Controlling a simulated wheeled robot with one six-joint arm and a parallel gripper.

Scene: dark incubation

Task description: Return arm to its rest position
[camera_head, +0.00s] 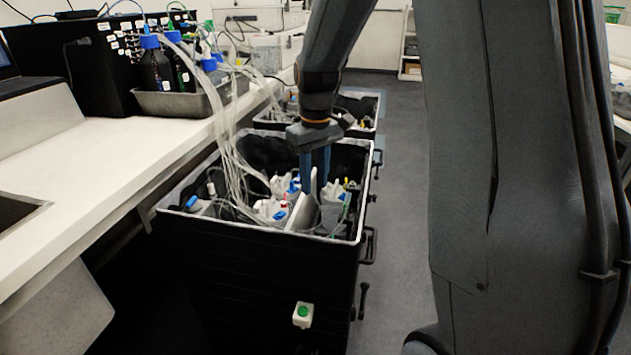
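My gripper (316,170) points straight down over the near black case (262,290), its two blue-grey fingers reaching below the case's rim. The fingers look a little apart, with a narrow gap between them. Their tips are near the white bottles and a pale upright panel (304,212) inside; I cannot tell whether they touch anything. My arm comes down from the top of the picture, with its large column at the right.
White bottles with blue caps (270,208) and clear tubes (228,150) fill the case. A second case (357,104) stands behind. A white bench (110,165) with a grey tray (180,102) of dark bottles is at left. Floor (402,150) is clear right of the cases.

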